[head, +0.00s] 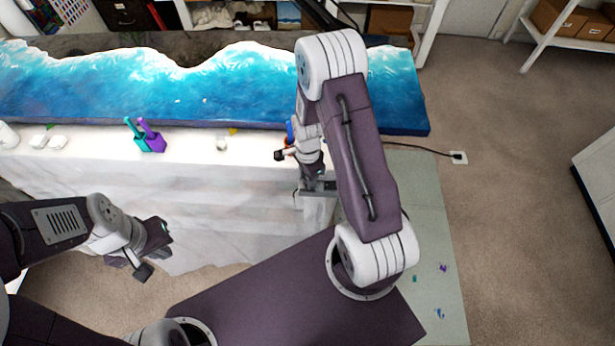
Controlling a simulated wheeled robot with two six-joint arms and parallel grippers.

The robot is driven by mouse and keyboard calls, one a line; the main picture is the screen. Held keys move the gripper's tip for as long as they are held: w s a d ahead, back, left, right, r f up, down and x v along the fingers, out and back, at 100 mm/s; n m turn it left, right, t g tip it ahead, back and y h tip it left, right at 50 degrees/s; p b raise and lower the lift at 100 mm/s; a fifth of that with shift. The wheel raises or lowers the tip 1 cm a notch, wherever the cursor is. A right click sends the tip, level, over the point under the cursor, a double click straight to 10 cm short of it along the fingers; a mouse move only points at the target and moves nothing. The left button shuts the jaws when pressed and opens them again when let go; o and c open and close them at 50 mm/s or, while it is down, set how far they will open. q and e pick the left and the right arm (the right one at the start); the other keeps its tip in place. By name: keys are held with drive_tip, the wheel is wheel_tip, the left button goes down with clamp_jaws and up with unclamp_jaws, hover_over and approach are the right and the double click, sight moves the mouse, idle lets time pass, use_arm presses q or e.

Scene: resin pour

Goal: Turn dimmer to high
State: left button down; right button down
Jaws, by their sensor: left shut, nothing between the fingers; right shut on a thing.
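My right gripper (282,154) is at the front edge of the white-covered table, beside the blue wave-like slab. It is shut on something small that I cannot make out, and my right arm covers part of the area. A bit of blue and orange (289,134) shows just behind this gripper. I cannot pick out the dimmer for sure, nor read its setting.
The blue and white resin slab (130,85) spans the back of the table. A teal holder (139,141) and a purple holder (153,141) stand on the white table strip (190,143), with a small white cup (221,143) to their right. Open floor lies at the right.

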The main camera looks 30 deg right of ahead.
drive_tip(key=c, duration=1.3)
unclamp_jaws()
wheel_tip(320, 180, up, 9)
drive_tip(key=shift+r, duration=0.1)
